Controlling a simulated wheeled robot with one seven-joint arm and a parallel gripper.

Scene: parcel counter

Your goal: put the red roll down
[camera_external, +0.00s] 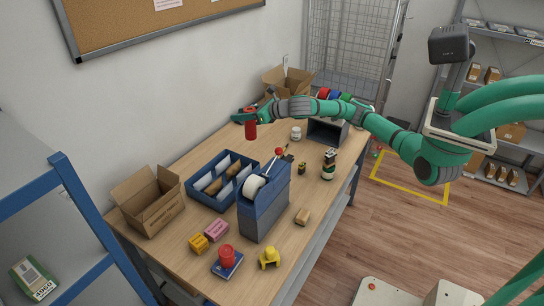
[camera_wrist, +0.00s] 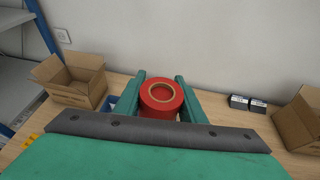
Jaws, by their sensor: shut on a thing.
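The red roll (camera_external: 250,131) hangs upright above the far left part of the wooden counter, with air seeming to show beneath it in the outside view. My gripper (camera_external: 249,119) is shut on it from above. In the wrist view the red roll (camera_wrist: 160,110) sits between my two green fingers, its round tan core ring facing the camera. The counter (camera_external: 190,160) lies below. The roll's exact height above it is hard to tell.
A blue divided tray (camera_external: 193,191) and a blue tape dispenser (camera_external: 262,212) stand mid-counter. Open cartons stand front left (camera_external: 152,205) and at the back (camera_external: 289,82). A white jar (camera_external: 296,134) and grey bin (camera_external: 325,131) are to the right. Counter near the roll looks bare.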

